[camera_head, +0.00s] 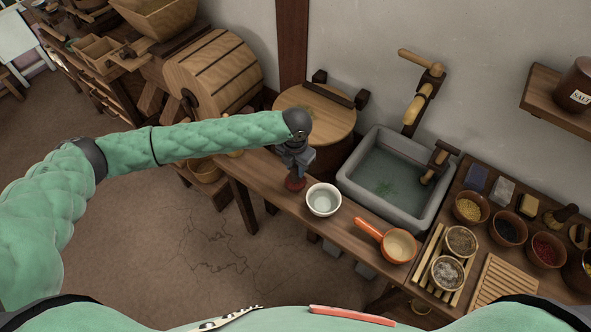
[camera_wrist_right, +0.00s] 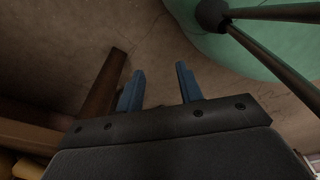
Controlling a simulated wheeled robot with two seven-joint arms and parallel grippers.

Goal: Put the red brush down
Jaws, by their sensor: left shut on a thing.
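The red brush (camera_head: 294,184) shows only as a small red part below my left gripper (camera_head: 294,172). My left gripper is shut on it and hides most of it. It is over the wooden counter (camera_head: 268,184), just left of a white bowl (camera_head: 323,200). I cannot tell whether the brush touches the counter. My right gripper (camera_wrist_right: 157,76) shows in the right wrist view, its two blue fingers apart with nothing between them. It is not seen in the head view.
A grey stone sink (camera_head: 350,187) with water stands behind the bowl. An orange-handled pan (camera_head: 369,229) lies to the right, then several small bowls and slatted racks (camera_head: 497,283). A round wooden lid (camera_head: 318,117) is behind my left gripper. Little counter is free around the brush.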

